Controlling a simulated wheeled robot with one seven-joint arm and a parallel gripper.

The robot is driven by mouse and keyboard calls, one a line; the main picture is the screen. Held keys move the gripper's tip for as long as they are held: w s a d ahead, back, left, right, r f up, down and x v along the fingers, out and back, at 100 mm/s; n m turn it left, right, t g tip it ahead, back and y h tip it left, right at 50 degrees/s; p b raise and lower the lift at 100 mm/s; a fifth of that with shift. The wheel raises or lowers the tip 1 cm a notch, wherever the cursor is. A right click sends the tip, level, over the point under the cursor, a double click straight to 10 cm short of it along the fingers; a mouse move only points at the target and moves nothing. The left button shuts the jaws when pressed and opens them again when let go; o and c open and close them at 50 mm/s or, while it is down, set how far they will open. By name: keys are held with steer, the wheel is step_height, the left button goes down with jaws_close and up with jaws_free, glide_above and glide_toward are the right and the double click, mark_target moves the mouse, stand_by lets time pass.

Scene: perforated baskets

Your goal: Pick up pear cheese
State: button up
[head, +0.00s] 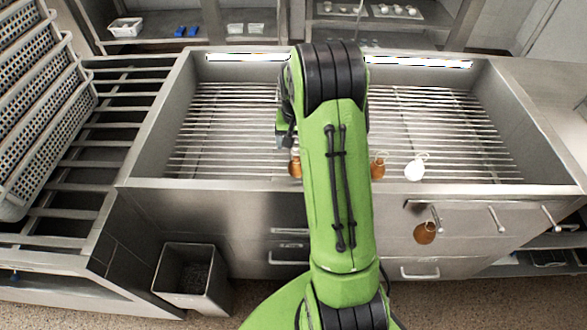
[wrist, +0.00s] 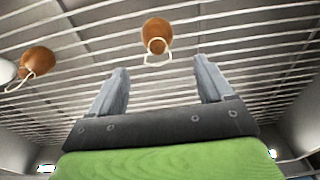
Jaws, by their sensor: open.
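Brown pear-shaped cheeses with string loops are in view. In the wrist view, one pear cheese (wrist: 157,30) lies on the wire rack beyond my fingertips, roughly in line with the gap between them. It likely is the pear cheese beside my arm in the head view (head: 295,167), partly hidden by the arm. A second brown one (head: 378,168) is right of my arm and at left in the wrist view (wrist: 38,59). A third (head: 425,233) is at the cabinet front below the rim. My gripper (wrist: 161,74) is open and empty, apart from the cheese.
A white pear-shaped piece (head: 414,169) sits right of the second cheese. The wire rack (head: 225,130) lies inside a raised metal rim (head: 152,120). Perforated baskets (head: 40,110) stack at left. A bin (head: 190,280) stands below. The rack's left part is clear.

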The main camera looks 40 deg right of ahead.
mark_target(297, 157)
steer(key=f, duration=0.2)
steer(key=f+b, duration=0.1)
steer(key=f, duration=0.2)
steer(key=f+b, duration=0.1)
steer(key=f, duration=0.2)
steer(key=shift+w+d+f, duration=0.25)
steer(key=shift+d, duration=0.15)
steer(key=shift+r, duration=0.15)
steer(key=shift+c, duration=0.3)
steer(key=c, duration=1.1)
